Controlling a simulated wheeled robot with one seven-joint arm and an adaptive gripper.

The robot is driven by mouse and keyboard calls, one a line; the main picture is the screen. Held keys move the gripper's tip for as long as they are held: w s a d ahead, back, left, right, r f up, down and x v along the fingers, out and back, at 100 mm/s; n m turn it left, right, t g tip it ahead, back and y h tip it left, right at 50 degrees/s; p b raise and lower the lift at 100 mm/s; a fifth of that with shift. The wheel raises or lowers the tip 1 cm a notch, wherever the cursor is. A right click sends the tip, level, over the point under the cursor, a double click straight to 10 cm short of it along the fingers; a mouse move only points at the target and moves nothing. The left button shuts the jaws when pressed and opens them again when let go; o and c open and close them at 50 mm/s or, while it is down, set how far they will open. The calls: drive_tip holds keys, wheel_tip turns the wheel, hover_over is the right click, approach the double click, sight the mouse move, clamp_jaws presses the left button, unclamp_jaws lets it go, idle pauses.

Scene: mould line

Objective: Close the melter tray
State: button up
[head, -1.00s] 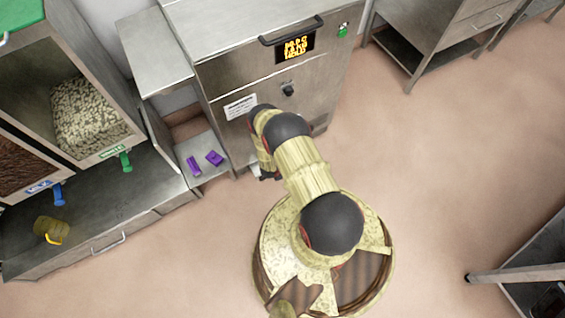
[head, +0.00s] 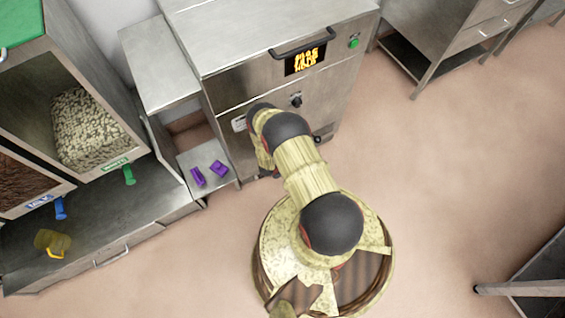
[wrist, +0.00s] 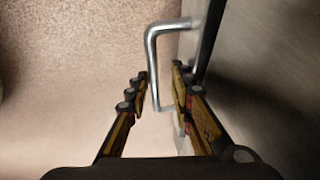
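The melter (head: 225,95) is a steel cabinet with a lit display, a knob and a green button on its front. My arm covers the lower part of its front in the head view, so how far the tray stands out cannot be told. In the wrist view a bent metal bar handle (wrist: 153,62) stands out from a steel face (wrist: 270,70) on the right. My gripper (wrist: 160,80) is open, with one finger on each side of the handle bar. No firm grip on it shows. In the head view my gripper is mostly hidden behind my arm.
Two purple pieces (head: 208,174) lie on a low shelf left of the melter. Bins of white and brown pieces stand over a steel counter (head: 150,205) at left, with a yellowish jug (head: 52,241) on it. Steel tables stand at right. The floor (head: 430,190) between is clear.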

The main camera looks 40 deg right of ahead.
drive_tip(key=shift+o, duration=0.5)
drive_tip(key=shift+s, duration=0.1)
drive_tip(key=shift+r, duration=0.1)
drive_tip(key=v, duration=1.2)
